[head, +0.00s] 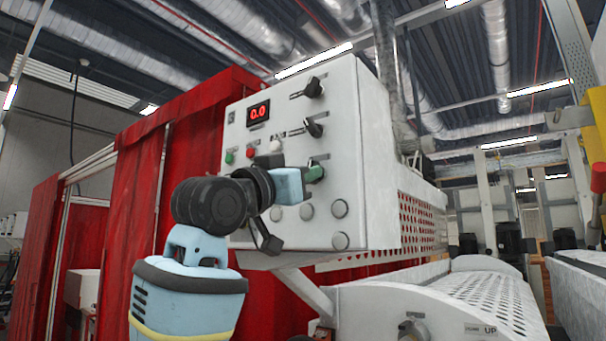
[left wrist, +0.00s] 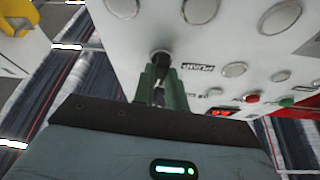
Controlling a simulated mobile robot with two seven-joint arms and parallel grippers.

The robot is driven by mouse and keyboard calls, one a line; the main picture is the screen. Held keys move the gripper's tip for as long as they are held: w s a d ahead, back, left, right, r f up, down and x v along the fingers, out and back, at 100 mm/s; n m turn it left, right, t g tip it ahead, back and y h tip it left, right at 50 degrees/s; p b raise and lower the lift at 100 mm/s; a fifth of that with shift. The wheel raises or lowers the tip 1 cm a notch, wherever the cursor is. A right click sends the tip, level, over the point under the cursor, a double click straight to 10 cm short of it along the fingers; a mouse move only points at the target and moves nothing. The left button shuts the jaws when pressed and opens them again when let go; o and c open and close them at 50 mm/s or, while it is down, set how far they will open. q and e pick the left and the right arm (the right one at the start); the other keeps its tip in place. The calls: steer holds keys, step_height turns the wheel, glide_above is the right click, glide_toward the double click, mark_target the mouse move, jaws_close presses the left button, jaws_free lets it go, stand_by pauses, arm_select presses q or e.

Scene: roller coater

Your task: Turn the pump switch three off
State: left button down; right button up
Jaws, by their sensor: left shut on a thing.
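The white control panel (head: 350,130) has a column of black rotary switches on its front: a top one (head: 314,88), a middle one (head: 313,128) and a lowest one that the gripper hides in the head view. My left gripper (head: 315,172) is at that lowest switch, its green fingers closed there. In the left wrist view the fingers (left wrist: 157,88) are shut around the black switch knob (left wrist: 160,62), beside a small dark label. The knob's exact angle is hard to tell. My right gripper is not in view.
A red display (head: 258,112) reads 0.0. Green (head: 229,158), red (head: 250,153) and white (head: 276,146) buttons sit on the panel, with several round grey buttons (head: 340,208) below. Red curtains (head: 190,130) hang behind; a perforated white machine cover (head: 480,295) lies below right.

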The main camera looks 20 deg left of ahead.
arm_select(q)
steer(key=shift+d+n+t+y, duration=0.1)
steer(key=shift+n+t+y, duration=0.15)
steer(key=shift+n+y, duration=1.15)
steer(key=shift+d+n+t+y, duration=0.15)
steer(key=shift+n+y, duration=0.4)
steer(key=shift+n, duration=1.8)
steer(key=shift+n+t+y, duration=0.3)
steer(key=shift+n+y, duration=0.65)
steer(key=shift+n, duration=1.2)
steer(key=c, duration=1.4)
jaws_free()
steer(key=shift+c, duration=0.2)
steer(key=shift+s, duration=0.1)
steer(key=v, duration=0.7)
steer(key=shift+s, duration=0.4)
steer(key=shift+f, duration=0.1)
